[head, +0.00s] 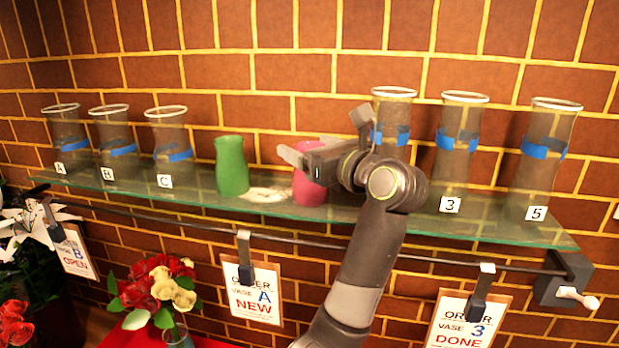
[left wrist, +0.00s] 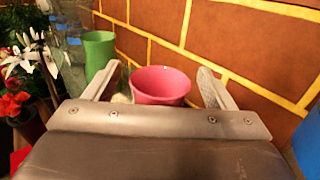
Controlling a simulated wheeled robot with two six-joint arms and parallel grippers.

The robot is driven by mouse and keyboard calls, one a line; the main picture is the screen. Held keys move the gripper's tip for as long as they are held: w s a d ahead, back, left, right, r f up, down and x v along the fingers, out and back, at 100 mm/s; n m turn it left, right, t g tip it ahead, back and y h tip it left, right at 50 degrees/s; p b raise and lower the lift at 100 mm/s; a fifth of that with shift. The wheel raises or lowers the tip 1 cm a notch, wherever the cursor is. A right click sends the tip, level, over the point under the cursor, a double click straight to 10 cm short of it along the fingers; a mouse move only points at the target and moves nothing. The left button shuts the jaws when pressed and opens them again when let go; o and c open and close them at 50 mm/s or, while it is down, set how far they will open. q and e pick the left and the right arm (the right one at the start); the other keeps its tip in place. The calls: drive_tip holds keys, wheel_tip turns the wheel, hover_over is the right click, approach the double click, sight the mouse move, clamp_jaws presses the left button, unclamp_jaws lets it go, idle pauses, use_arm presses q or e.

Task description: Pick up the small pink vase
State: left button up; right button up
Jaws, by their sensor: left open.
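The small pink vase (head: 308,190) stands on the glass shelf, partly hidden behind my left gripper in the head view. In the left wrist view the pink vase (left wrist: 161,85) shows its open rim between the two fingers. My left gripper (head: 320,148) is open and reaches in at about the height of the vase's upper part. In the left wrist view the left gripper (left wrist: 158,82) has one finger on each side of the vase. I cannot tell whether either finger touches it. My right gripper is not in view.
A green vase (head: 231,165) stands left of the pink one, with a pale patch (head: 265,194) between them. Clear lettered vases (head: 113,135) stand left and numbered ones (head: 457,145) right on the glass shelf (head: 400,212). Order cards (head: 251,298) hang from a rail below.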

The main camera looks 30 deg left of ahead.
use_arm(q)
drive_tip(key=shift+w+a, duration=0.1)
drive_tip(key=shift+a, duration=0.2)
drive_tip(key=shift+d, duration=0.25)
drive_tip(key=shift+c, duration=1.6)
drive_tip(key=shift+a, duration=0.1)
clamp_jaws()
